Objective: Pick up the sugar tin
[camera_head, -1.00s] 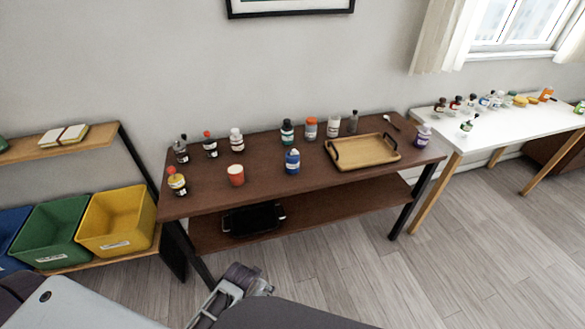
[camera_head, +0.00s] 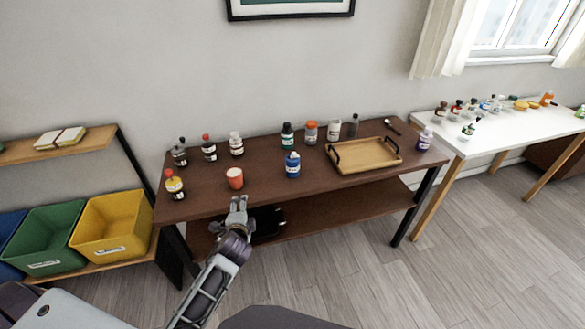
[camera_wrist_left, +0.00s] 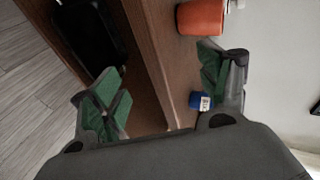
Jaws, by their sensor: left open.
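No label is readable enough to tell which container is the sugar tin. An orange-red cup-like container (camera_head: 235,179) with a pale top stands near the front edge of the brown table; it also shows at the top of the left wrist view (camera_wrist_left: 201,17). A blue container (camera_head: 292,165) stands to its right and also shows in the left wrist view (camera_wrist_left: 200,101). My left gripper (camera_head: 238,203) is open and empty at the table's front edge, just below the orange-red container in the head view. Its green-padded fingers (camera_wrist_left: 164,90) are spread apart. My right gripper is not in view.
Several bottles and jars line the back of the brown table (camera_head: 260,198). A wooden tray (camera_head: 363,153) sits at its right, and a black tray (camera_head: 268,222) lies on its lower shelf. A yellow bin (camera_head: 112,228) stands at the left. The table's front middle is fairly clear.

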